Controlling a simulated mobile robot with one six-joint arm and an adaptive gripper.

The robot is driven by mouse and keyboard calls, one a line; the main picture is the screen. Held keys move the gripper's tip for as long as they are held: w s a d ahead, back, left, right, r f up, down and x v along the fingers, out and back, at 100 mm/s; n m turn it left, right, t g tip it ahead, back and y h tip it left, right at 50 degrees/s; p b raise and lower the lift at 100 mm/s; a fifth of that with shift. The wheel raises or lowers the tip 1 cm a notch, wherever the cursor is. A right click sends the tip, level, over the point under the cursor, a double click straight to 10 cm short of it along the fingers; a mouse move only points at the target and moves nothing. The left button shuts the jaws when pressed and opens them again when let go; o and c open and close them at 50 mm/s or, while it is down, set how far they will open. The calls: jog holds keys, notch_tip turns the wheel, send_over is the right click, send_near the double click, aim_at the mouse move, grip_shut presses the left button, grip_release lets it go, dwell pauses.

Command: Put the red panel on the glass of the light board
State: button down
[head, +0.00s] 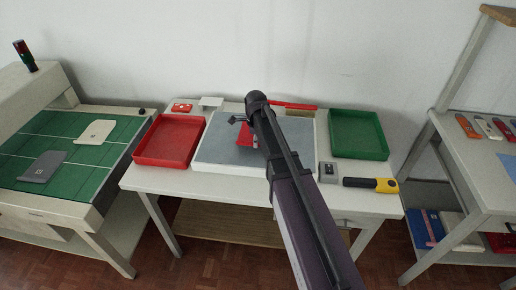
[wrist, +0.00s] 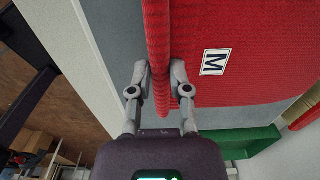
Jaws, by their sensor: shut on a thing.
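The red panel (wrist: 220,30) fills much of the wrist view, with a white label marked M on it. My gripper (wrist: 160,72) is shut on a raised fold or edge of the panel. In the head view a small part of the red panel (head: 243,137) shows beside my arm, over the light board (head: 225,169). The grey glass (head: 217,137) of the light board shows to its left. My arm hides most of the panel and the fingers in the head view. I cannot tell whether the panel touches the glass.
A red tray (head: 137,157) stands left of the light board and a green tray (head: 386,153) right. A grey box (head: 329,172), a yellow-black tool (head: 385,185) and a red-handled brush (head: 298,107) lie close by. A green-topped station (head: 60,150) stands left, shelves (head: 450,125) right.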

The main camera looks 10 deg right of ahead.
aim_at(256, 153)
jog(key=shift+f+b, duration=1.55)
jog(key=shift+f, duration=0.25)
jog(key=shift+f, duration=0.1)
jog(key=c, duration=0.6)
grip_release()
notch_tip(256, 153, up, 12)
jog(key=p, duration=1.2)
jog(key=shift+s, duration=0.2)
